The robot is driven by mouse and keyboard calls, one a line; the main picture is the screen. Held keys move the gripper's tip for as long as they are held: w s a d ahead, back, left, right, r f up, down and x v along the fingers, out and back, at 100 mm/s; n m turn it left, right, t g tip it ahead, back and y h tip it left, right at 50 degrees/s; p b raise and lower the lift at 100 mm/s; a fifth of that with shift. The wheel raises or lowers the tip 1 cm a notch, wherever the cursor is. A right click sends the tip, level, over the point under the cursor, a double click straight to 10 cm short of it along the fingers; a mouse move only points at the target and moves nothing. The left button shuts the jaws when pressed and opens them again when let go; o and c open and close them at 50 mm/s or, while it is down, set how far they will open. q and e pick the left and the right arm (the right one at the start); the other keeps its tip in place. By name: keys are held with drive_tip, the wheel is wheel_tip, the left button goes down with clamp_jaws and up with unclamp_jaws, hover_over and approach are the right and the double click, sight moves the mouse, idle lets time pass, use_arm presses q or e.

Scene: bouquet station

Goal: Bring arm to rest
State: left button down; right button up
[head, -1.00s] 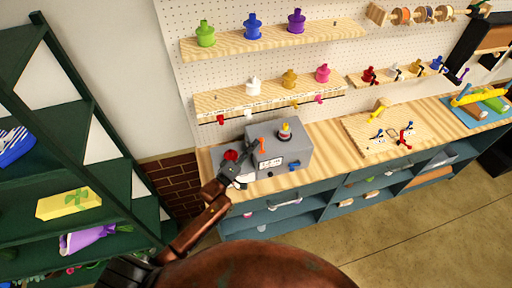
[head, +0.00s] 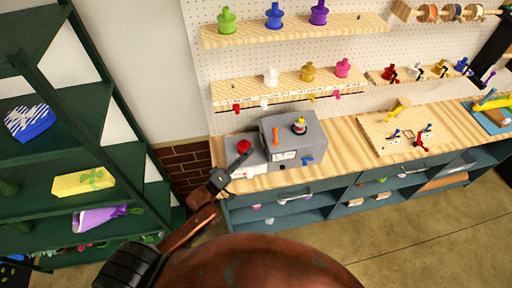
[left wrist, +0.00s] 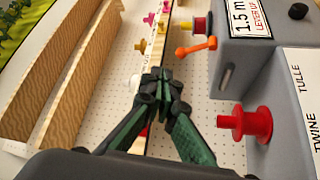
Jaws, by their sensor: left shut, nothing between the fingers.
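My left gripper (head: 232,170) is shut and empty, held in front of the left end of the grey machine (head: 296,138) on the workbench. In the left wrist view my left gripper (left wrist: 162,82) shows its dark green fingers pressed together, with the machine to their right. The machine bears a red knob (head: 244,147), an orange lever (head: 275,137) and a yellow-topped post (head: 299,125). The red knob also shows in the left wrist view (left wrist: 245,123), apart from the fingers. My right gripper is not in either view.
A wooden board (head: 395,132) with small tools lies on the bench (head: 350,140). Open floor lies at front right.

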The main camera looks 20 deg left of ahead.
use_arm(q)
drive_tip(key=shift+s+a+r, duration=0.1)
drive_tip(key=shift+s+a, duration=0.1)
drive_tip(key=shift+s, duration=0.25)
drive_tip(key=shift+s+a, duration=0.15)
drive_tip(key=shift+s, duration=0.3)
